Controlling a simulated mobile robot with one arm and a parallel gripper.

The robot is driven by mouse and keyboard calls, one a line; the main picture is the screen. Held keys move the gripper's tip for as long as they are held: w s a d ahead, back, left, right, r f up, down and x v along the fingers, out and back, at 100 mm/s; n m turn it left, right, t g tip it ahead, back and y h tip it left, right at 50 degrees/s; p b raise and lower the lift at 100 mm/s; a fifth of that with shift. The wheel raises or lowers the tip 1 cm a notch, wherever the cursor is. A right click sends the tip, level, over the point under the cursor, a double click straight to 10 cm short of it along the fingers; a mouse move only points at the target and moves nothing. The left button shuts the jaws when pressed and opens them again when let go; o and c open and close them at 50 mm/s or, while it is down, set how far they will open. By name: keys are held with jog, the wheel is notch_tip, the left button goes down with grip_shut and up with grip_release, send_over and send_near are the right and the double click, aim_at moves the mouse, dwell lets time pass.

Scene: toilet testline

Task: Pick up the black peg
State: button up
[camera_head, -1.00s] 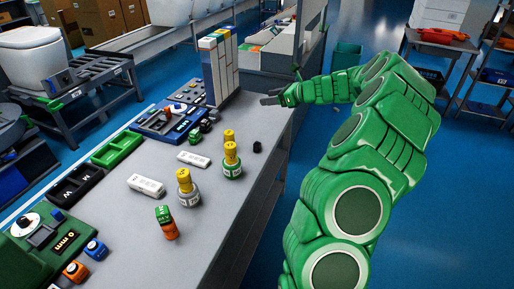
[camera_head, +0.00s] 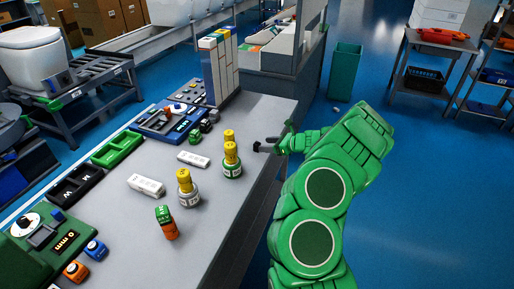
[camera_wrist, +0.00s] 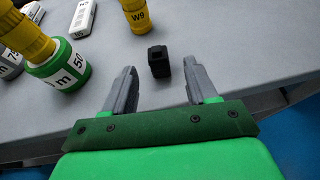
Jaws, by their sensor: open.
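The black peg (camera_wrist: 159,59) is a small dark block on the grey bench top. In the wrist view it stands roughly in line with the gap between the fingertips, near their far ends, with space on both sides. My gripper (camera_wrist: 160,76) is open and empty, with grey fingers on a green palm. In the head view my gripper (camera_head: 266,146) reaches over the right edge of the bench (camera_head: 230,210), and the peg is hard to tell apart from the dark fingers there.
Yellow-capped bottles (camera_head: 232,160) stand left of my gripper; a green-ringed one also shows in the wrist view (camera_wrist: 64,68). The bench edge is close to my gripper, with blue floor beyond.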

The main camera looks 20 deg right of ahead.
aim_at(254, 144)
jog(key=shift+r+x, duration=0.15)
jog(key=shift+x, duration=1.7)
jog(key=shift+r+x, duration=0.1)
jog(key=shift+x, duration=1.75)
jog(key=shift+a, duration=0.15)
jog(key=c, duration=1)
jog(key=shift+c, duration=0.2)
